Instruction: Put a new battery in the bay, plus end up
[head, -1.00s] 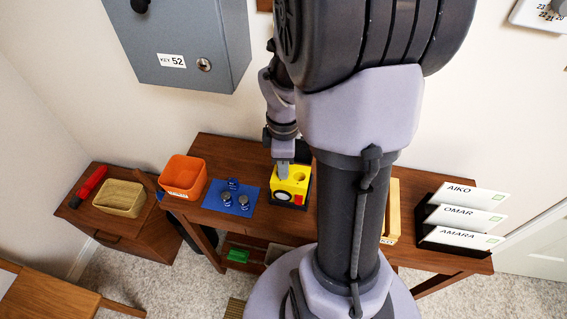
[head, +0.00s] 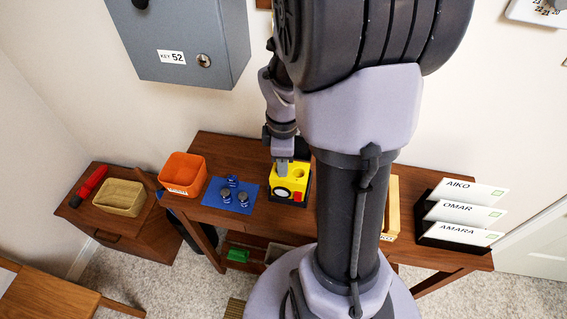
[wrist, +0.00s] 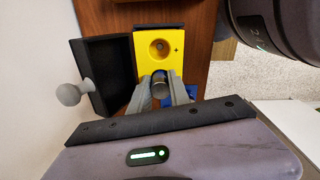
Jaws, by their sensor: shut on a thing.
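The yellow device (head: 300,172) stands on the table, with a white disc and a red patch on its front. In the wrist view its yellow top (wrist: 176,42) shows a round open hole with a plus mark beside it. My gripper (head: 283,168) is over the device's left part. Its fingers are shut on a grey-topped battery (wrist: 159,88) at the device's edge in the wrist view. I cannot tell how deep the battery sits or which end is up. Several batteries (head: 242,198) stand on the blue mat (head: 213,199) left of the device.
An orange bin (head: 183,190) stands left of the mat. A wooden box (head: 391,215) and a black rack with name cards (head: 430,232) are on the right. A grey key cabinet (head: 185,60) hangs above.

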